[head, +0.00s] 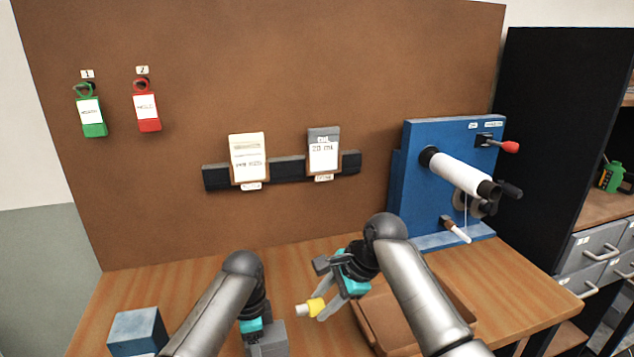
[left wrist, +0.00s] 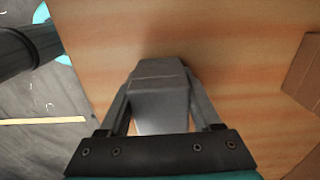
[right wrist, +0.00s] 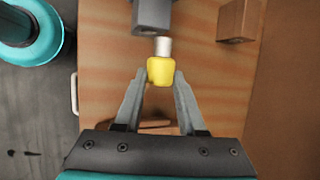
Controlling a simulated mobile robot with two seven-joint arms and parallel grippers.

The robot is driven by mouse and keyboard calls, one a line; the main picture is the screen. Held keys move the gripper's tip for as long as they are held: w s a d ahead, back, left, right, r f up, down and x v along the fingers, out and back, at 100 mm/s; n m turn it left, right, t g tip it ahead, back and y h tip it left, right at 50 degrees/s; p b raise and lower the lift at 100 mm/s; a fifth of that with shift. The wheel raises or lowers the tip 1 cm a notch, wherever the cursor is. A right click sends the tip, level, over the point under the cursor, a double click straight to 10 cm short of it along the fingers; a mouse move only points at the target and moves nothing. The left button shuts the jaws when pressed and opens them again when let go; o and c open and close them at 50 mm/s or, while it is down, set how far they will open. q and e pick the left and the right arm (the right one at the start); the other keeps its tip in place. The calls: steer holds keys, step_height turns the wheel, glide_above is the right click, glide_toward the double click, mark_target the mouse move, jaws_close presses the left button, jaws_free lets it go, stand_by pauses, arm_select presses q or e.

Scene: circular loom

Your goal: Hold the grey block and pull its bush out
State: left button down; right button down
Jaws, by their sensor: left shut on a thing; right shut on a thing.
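The grey block (head: 272,341) is low in the middle of the head view, beside my left gripper (head: 258,333). In the left wrist view the jaws of that gripper are shut on the block (left wrist: 160,88), one finger on each side. My right gripper (head: 326,302) is shut on the yellow bush (head: 316,306), which has a white end pointing towards the block. In the right wrist view the bush (right wrist: 160,71) sits between the fingertips and its white end points at the block (right wrist: 153,14). In the head view a gap shows between the white end and the block.
An open brown tray (head: 375,318) lies on the wooden table, under my right arm. A blue block (head: 138,331) stands at the front left. A blue machine with a white roll (head: 460,174) stands at the back right. Cards and tags hang on the brown board (head: 250,80).

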mark_target(323, 302)
stand_by(0.3)
steer(key=shift+r, duration=4)
arm_select(q)
jaws_free()
steer(key=shift+r, duration=0.15)
